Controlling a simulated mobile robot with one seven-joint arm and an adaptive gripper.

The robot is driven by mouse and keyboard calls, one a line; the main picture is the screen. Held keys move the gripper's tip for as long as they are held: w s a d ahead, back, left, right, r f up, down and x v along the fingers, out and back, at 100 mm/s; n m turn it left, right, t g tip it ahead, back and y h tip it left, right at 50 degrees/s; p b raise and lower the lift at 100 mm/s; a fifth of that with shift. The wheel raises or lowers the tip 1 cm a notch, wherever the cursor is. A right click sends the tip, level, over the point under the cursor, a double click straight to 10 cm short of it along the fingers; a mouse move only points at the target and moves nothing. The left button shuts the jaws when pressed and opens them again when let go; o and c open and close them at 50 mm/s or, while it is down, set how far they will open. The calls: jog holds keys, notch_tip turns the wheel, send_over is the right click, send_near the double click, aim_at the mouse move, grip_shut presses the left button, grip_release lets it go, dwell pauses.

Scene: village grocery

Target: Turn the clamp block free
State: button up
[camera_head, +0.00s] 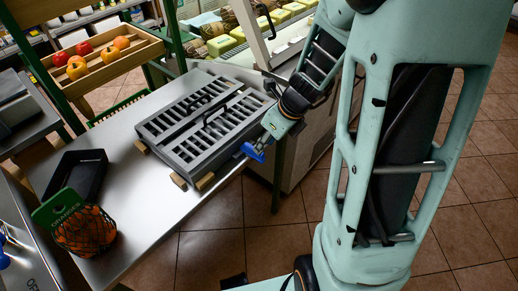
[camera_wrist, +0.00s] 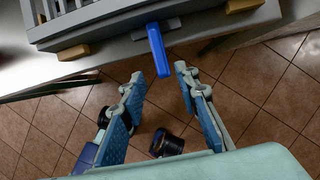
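A bright blue clamp block (camera_wrist: 157,48), a narrow bar, juts out from the front edge of the grey slotted case in the wrist view. My gripper (camera_wrist: 160,74) is open, with one finger on either side of the block's outer end. Gaps show between the block and both fingertips, so I see no grip on it. In the head view my gripper (camera_head: 266,139) is at the case's right-hand edge, and it partly hides the block there. The slotted case (camera_head: 180,150) lies flat on the metal table, raised on small wooden blocks (camera_head: 205,181).
The metal table (camera_head: 140,215) also bears a black tray (camera_head: 77,172) and a netted bag of oranges (camera_head: 85,232) at left. A wooden fruit crate (camera_head: 108,66) stands behind. A white counter machine (camera_head: 255,40) is at the back. Open tiled floor (camera_head: 215,240) lies in front.

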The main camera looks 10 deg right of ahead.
aim_at(252, 152)
jog(key=b+x, duration=0.1)
jog(key=x, duration=0.4)
jog(key=shift+w+f+b, duration=0.1)
jog(key=shift+f+b, duration=0.2)
jog(key=shift+b, duration=0.05)
grip_shut()
